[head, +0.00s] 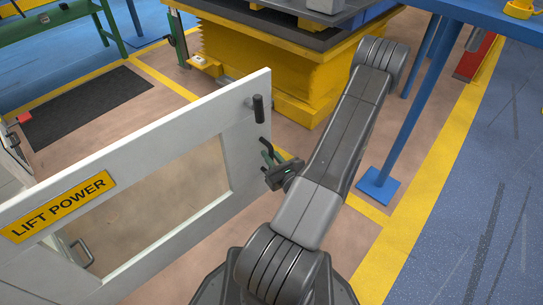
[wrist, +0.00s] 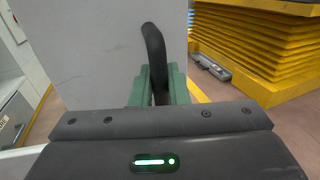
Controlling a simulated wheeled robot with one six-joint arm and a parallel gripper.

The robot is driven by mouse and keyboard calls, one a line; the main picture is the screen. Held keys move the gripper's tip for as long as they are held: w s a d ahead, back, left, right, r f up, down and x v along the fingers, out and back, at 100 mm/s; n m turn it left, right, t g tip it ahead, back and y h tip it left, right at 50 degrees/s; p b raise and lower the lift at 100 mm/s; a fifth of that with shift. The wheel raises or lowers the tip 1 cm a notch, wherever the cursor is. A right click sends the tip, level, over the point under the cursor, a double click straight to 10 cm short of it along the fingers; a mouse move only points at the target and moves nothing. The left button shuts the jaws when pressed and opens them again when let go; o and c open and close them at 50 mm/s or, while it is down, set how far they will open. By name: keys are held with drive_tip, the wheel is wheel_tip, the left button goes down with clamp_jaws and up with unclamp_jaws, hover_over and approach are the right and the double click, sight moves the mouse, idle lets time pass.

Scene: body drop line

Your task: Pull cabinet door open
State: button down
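The white cabinet door (head: 235,130) has a yellow LIFT POWER sign (head: 58,207) and a see-through window. It stands swung out, with floor visible beyond it. Its black handle (head: 258,109) sits near the free upper corner. My gripper (head: 268,150) is beside the door's free end, just below the handle in the head view. In the wrist view, my green fingers (wrist: 160,88) are apart, and the bent black handle (wrist: 154,50) shows between and above them. I cannot tell whether they touch it. The door panel (wrist: 95,55) fills the wrist view's left middle.
A yellow lift (head: 250,60) stands behind the door. A blue table leg (head: 400,130) with a foot plate is right of my arm. A dark mat (head: 85,105) lies at the back left. A grey handle (head: 82,253) shows at lower left. Blue floor is open at right.

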drive_tip(key=c, duration=1.5)
unclamp_jaws()
drive_tip(key=shift+s+d+f, duration=0.1)
drive_tip(key=shift+s+d, duration=0.25)
drive_tip(key=shift+s, duration=0.05)
drive_tip(key=b+v, duration=0.3)
drive_tip(key=v, duration=0.9)
drive_tip(key=shift+s+d, duration=0.15)
drive_tip(key=shift+s, duration=0.2)
drive_tip(key=shift+p+x, duration=1.45)
drive_tip(key=shift+x, duration=5.3)
